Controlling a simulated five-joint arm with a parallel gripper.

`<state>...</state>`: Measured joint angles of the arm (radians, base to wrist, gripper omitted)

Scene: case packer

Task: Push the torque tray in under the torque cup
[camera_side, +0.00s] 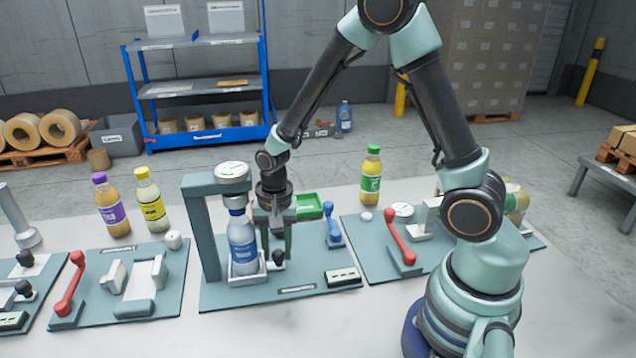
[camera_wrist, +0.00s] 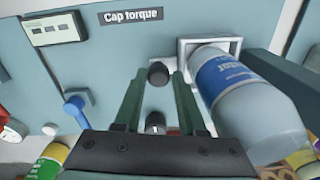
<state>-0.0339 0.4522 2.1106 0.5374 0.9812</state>
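The torque tray (camera_side: 246,277) is a pale holder on the grey-green "Cap torque" base plate; its pale rim shows in the wrist view (camera_wrist: 184,46). A blue-labelled bottle (camera_side: 242,246) stands upright in it. A black knob (camera_wrist: 158,73) sits beside the tray. My gripper (camera_wrist: 160,78) points down with its fingers apart, one on each side of the knob, with visible gaps. It holds nothing.
The grey-green upright frame (camera_side: 204,230) stands left of the bottle. A blue lever (camera_side: 332,222), green bin (camera_side: 309,206) and counter box (camera_side: 342,276) are to the right. A second black knob (camera_wrist: 155,122) lies between my fingers' bases in the wrist view.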

